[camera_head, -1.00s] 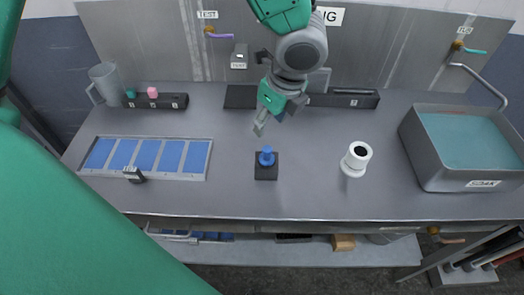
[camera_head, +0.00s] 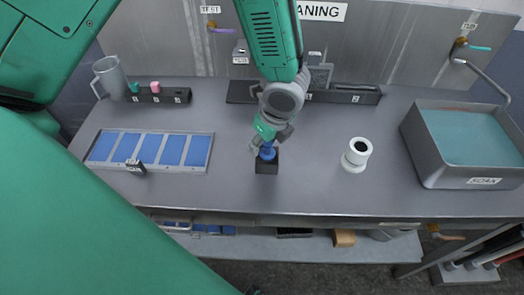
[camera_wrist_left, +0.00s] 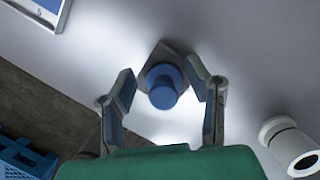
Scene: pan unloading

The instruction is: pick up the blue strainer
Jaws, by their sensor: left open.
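The blue strainer (camera_head: 267,153) stands on a small black square base (camera_head: 267,167) near the middle of the table. My left gripper (camera_head: 266,147) is just above it and partly covers its top in the head view. In the left wrist view the blue strainer (camera_wrist_left: 163,86) lies between the two spread fingers of the left gripper (camera_wrist_left: 163,92). The fingers are open, with a gap on each side of the strainer. My right gripper is not in view.
A white cylinder (camera_head: 356,154) stands to the right of the strainer. A grey SOAK basin (camera_head: 430,165) is at the right end. A framed tray with blue panels (camera_head: 208,165) lies left. A grey pitcher (camera_head: 110,77) stands behind it. Table space around the base is clear.

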